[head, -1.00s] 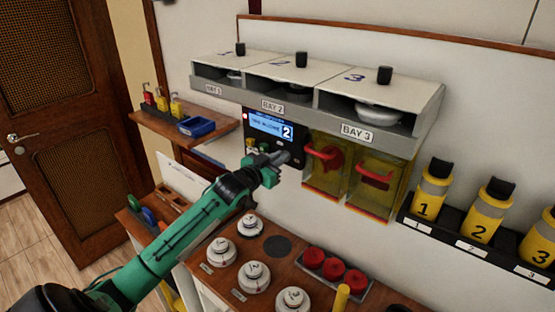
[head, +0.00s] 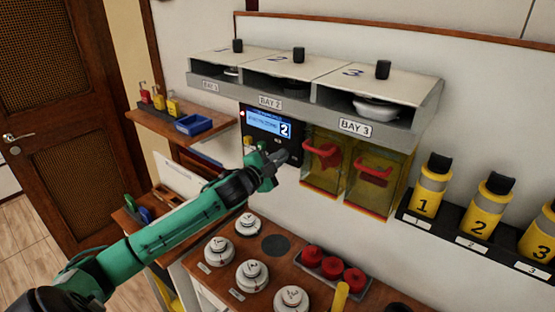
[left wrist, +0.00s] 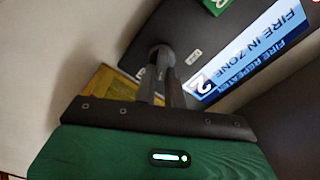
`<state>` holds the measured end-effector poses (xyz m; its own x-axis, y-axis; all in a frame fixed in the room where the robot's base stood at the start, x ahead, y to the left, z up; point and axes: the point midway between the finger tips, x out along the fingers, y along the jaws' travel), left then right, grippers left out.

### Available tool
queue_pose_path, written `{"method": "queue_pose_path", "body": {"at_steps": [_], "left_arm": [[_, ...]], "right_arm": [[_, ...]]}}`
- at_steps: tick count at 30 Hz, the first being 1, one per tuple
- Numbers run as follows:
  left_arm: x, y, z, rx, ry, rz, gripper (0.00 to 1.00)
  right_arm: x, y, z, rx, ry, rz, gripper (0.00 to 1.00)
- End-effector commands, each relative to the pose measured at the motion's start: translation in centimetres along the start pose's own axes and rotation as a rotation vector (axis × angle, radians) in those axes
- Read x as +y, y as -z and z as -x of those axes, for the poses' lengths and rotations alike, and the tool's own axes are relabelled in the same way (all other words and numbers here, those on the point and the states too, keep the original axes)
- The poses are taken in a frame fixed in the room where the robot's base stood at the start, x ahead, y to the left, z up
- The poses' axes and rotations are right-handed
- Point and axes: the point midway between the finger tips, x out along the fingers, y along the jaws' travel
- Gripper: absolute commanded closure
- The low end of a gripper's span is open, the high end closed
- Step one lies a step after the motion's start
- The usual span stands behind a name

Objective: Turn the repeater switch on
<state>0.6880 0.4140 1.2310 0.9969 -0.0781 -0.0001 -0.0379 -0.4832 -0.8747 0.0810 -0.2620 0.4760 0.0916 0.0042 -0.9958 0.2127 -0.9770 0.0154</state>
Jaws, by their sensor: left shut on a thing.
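The fire repeater (head: 294,131) is a dark wall panel under the bays, with a lit blue screen (head: 268,124) showing a 2. In the left wrist view its screen (left wrist: 262,48) reads "FIRE IN ZONE" and "FIRE REPEATER". My left gripper (head: 284,156) is at the panel's lower right. In the left wrist view the left gripper (left wrist: 160,82) is shut on a round dark switch knob (left wrist: 160,54) beside the screen. The fingers partly cover the knob, so its setting cannot be read. My right gripper is not in view.
Yellow transparent boxes with red handles (head: 373,174) hang close to the right of the gripper. Three numbered bays (head: 270,103) jut out above. Round white detectors (head: 252,275) and red buttons (head: 333,267) sit on the wooden counter below. Yellow numbered canisters (head: 425,190) stand right.

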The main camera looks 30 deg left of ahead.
Motion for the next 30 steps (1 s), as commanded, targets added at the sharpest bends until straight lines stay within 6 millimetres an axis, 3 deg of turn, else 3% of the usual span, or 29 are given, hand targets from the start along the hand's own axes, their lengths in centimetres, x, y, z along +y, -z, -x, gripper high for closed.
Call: {"method": "queue_pose_path", "body": {"at_steps": [15, 30], "left_arm": [[0.55, -0.10, 0.00, 0.001, -0.001, -0.402, 1.00], [0.73, -0.16, 0.01, 0.001, -0.001, -0.522, 1.00]], "right_arm": [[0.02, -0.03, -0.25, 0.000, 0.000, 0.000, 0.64], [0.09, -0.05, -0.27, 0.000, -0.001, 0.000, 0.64]]}}
